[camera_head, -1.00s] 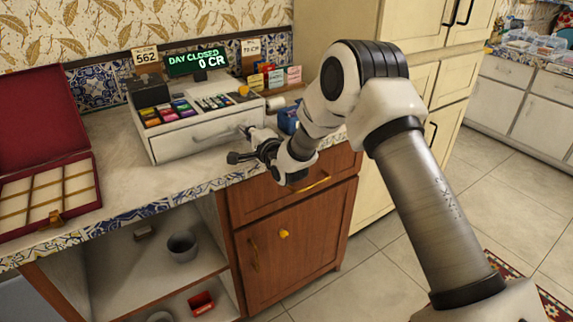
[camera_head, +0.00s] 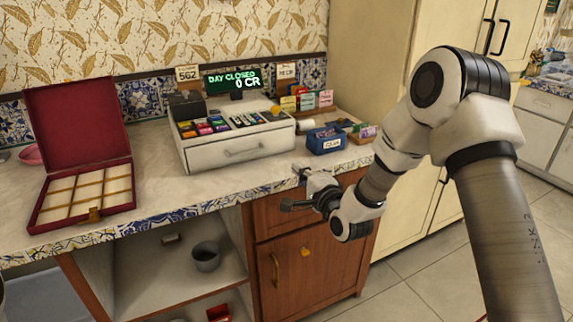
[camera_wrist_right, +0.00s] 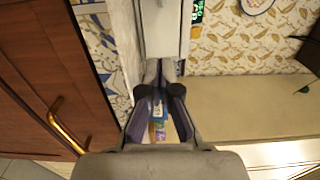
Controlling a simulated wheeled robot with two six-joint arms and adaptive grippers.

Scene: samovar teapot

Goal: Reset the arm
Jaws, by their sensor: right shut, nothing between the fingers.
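My right gripper (camera_head: 292,188) is in the head view, at the front edge of the counter and in front of the cash register. It is shut and empty. Its fingers also show in the right wrist view (camera_wrist_right: 160,92), with the register's white drawer front (camera_wrist_right: 161,30) beyond them. The white cash register (camera_head: 240,146) stands on the counter with its drawer shut, apart from the gripper. Its display (camera_head: 233,82) reads "DAY CLOSED 0 CR". My left gripper is not in view.
An open red case (camera_head: 88,208) with empty cream compartments lies on the counter at the left. A blue box (camera_head: 326,142) stands right of the register. Below are an open shelf with a grey bucket (camera_head: 206,257) and a wooden cabinet door (camera_head: 318,264). Bare counter (camera_head: 160,190) lies between case and register.

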